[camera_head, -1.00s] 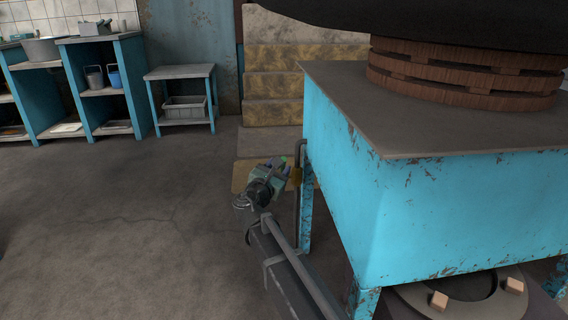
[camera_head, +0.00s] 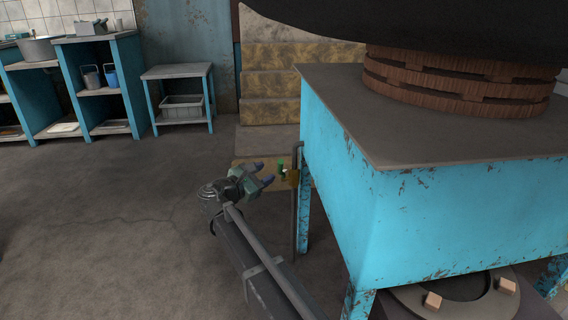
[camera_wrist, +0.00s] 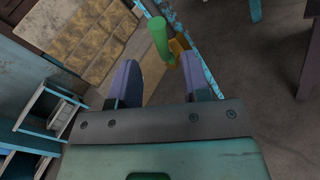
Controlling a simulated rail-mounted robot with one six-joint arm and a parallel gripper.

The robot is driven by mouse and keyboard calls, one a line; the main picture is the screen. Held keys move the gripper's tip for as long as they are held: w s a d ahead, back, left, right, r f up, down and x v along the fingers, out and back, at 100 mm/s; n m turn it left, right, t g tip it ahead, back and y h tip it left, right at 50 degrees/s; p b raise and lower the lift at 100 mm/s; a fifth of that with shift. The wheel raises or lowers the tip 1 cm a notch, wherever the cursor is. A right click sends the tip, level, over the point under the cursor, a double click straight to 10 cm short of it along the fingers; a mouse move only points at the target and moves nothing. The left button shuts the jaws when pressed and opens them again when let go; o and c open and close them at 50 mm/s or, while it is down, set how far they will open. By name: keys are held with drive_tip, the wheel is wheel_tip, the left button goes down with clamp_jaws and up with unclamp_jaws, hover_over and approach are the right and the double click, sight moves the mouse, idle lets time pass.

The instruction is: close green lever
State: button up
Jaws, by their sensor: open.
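The green lever (camera_head: 280,167) sits on a brass valve (camera_head: 291,178) on a pipe beside the blue stove stand. In the wrist view the lever (camera_wrist: 158,38) shows as a green handle just beyond the fingertips, between their lines, with the brass valve (camera_wrist: 178,47) to its right. My gripper (camera_head: 264,173) is open, its two purple-grey fingers pointing right toward the valve, a little left of the lever in the head view. In the wrist view my gripper (camera_wrist: 160,78) has nothing between its fingers. I cannot tell whether any fingertip touches the lever.
The blue stand (camera_head: 400,220) with a grey top fills the right side. A vertical pipe (camera_head: 297,220) runs down beside its leg. Stone steps (camera_head: 285,85) rise behind the valve. Blue shelves (camera_head: 85,85) and a small table (camera_head: 178,72) stand far left. The floor between is clear.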

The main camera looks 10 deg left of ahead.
drive_tip(key=x, duration=0.9)
clamp_jaws()
